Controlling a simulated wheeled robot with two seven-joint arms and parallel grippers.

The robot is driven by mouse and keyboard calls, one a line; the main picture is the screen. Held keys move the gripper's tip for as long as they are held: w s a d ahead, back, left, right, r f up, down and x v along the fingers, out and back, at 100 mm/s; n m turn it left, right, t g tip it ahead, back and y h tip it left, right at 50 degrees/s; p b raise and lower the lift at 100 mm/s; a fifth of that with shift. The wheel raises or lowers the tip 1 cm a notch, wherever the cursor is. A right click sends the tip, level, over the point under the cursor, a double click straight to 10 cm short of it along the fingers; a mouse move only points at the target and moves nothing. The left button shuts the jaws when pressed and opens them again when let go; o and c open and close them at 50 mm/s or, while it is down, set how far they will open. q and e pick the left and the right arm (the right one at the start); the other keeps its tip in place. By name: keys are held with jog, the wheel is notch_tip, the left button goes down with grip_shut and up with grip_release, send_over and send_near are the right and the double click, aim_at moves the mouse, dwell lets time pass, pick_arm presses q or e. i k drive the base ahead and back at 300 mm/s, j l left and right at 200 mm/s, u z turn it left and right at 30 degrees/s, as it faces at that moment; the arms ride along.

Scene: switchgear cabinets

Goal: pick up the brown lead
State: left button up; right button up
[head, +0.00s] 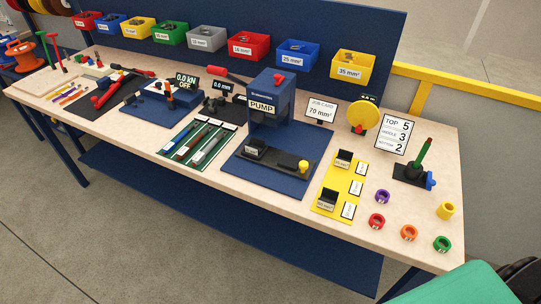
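A dark green tray (168,150) lies on the workbench left of the blue pump press. Several dark and grey leads lie side by side in it. A brownish one (190,143), which looks like the brown lead, lies between a darker one and a grey one (208,149). It is small in the picture, so its exact colour is hard to tell. Neither of my grippers shows in the head view.
The pump press (268,120) stands right of the tray, and a blue-based device (158,97) stands behind it to the left. A yellow plate (325,198) and coloured rings lie to the right. Colored bins line the back panel (340,45).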

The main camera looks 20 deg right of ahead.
aim_at(185, 151)
jog(key=i+j+z, duration=0.1)
jog(key=z, duration=0.4)
jog(key=j+z, duration=0.25)
jog(key=z, duration=0.25)
jog(key=j+z, duration=0.25)
jog(key=z, duration=0.25)
jog(key=j+z, duration=0.2)
jog(key=z, duration=0.3)
